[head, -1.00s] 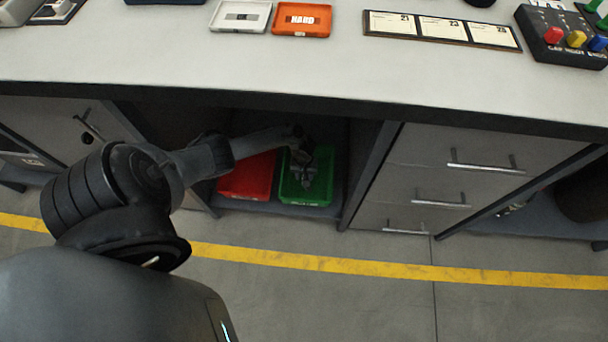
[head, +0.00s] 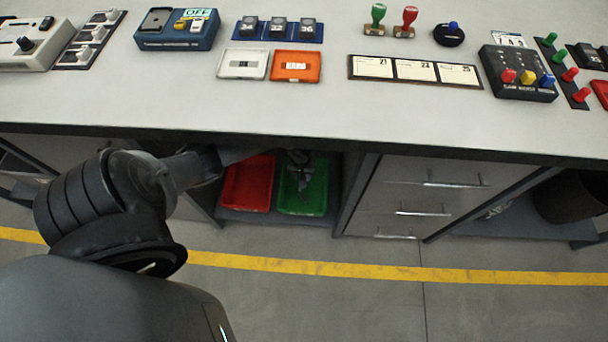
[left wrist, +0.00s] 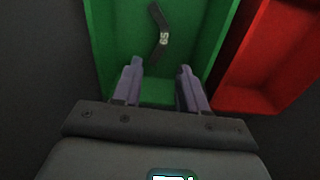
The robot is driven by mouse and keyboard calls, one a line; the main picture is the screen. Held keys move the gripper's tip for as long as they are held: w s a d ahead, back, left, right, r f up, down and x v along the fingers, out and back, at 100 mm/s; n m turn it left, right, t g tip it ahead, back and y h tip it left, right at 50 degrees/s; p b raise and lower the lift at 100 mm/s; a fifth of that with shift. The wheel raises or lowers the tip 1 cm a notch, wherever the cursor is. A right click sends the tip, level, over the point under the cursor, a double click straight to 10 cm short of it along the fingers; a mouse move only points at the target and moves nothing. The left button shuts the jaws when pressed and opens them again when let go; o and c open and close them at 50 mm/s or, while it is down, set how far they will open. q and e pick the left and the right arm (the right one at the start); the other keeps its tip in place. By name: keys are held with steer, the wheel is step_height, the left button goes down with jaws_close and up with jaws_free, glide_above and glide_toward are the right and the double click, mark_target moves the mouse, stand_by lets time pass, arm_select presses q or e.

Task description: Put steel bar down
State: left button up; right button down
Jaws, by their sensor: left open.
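In the head view my left gripper (head: 301,178) is over the green tray (head: 317,196), under the worktop; the bar cannot be made out there. My right gripper is not in view.
A red tray (head: 248,187) sits beside the green one on the low shelf. The worktop edge (head: 300,146) overhangs them. A drawer unit (head: 415,200) stands to the right. On top are white (head: 243,64) and orange (head: 296,66) trays and several control boxes.

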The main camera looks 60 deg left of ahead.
arm_select(q)
steer(key=s+d+r+m+t, duration=0.1)
steer(key=d+r+m, duration=0.25)
steer(key=d, duration=0.55)
steer(key=d+r+m+t, duration=0.25)
steer(key=d+m, duration=0.25)
steer(key=d, duration=0.4)
steer(key=s+d+r+m, duration=0.2)
steer(key=s+r, duration=0.3)
steer(key=r, duration=0.4)
steer(key=s+d+r+m, duration=0.2)
steer(key=s+d+r, duration=0.2)
steer(key=r, duration=0.6)
steer(key=shift+s+d, duration=0.3)
steer(key=shift+s, duration=0.35)
steer(key=shift+m, duration=0.25)
step_height(320, 180, up, 61)
steer(key=p, duration=6.1)
